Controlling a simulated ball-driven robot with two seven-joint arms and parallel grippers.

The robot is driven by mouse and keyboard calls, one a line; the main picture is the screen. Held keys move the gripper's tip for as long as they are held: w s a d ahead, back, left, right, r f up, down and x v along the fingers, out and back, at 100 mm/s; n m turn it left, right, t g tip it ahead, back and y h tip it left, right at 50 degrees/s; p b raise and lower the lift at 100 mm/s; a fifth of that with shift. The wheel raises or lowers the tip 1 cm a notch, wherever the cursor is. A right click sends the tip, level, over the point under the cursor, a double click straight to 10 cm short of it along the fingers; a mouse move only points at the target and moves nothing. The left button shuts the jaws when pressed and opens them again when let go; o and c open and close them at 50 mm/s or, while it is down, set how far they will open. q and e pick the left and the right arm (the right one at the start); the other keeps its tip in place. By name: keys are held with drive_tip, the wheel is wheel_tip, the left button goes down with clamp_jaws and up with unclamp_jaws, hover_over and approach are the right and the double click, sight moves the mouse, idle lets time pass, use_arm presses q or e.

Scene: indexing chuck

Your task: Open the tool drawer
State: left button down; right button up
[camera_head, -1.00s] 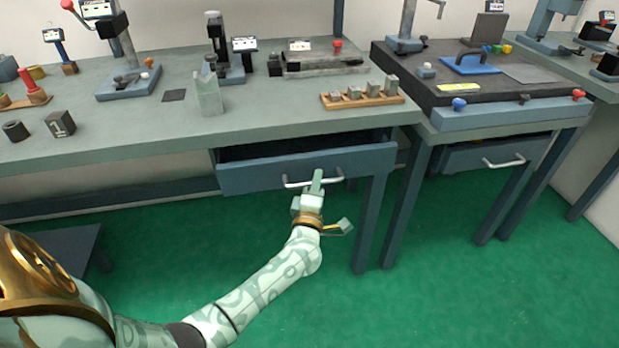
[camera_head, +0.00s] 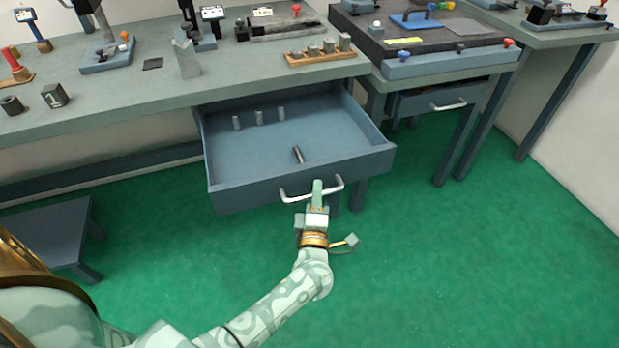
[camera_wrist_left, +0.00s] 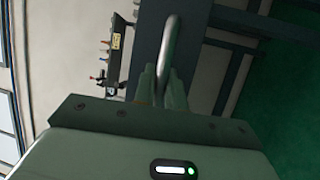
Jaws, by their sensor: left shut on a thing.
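The tool drawer (camera_head: 235,196) is a blue-grey box pulled far out from under the left bench. Its inside shows, with several small metal pins (camera_head: 259,117) standing toward the back and one dark metal pin (camera_head: 298,155) lying near the front. My left gripper (camera_head: 317,190) is shut on the drawer's pale bar handle (camera_head: 293,198). In the left wrist view the handle (camera_wrist_left: 171,45) runs between the two fingers (camera_wrist_left: 160,88) of that gripper. My right gripper is not in view.
The bench top (camera_head: 110,95) above the drawer carries a wooden rack of metal blocks (camera_head: 320,55) and several fixtures. A second, shut drawer (camera_head: 435,100) sits under the right table. A low blue-grey stool (camera_head: 45,235) stands at the left. Green floor (camera_head: 450,250) is clear at the right.

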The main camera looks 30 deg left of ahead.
use_arm(q)
drive_tip(key=shift+s+d, duration=1)
drive_tip(key=shift+d, duration=0.15)
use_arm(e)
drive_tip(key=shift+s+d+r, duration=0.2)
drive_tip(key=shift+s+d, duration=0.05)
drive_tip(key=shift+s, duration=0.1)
use_arm(q)
drive_tip(key=c, duration=1.5)
unclamp_jaws()
drive_tip(key=shift+f, duration=0.1)
drive_tip(key=shift+o, duration=0.2)
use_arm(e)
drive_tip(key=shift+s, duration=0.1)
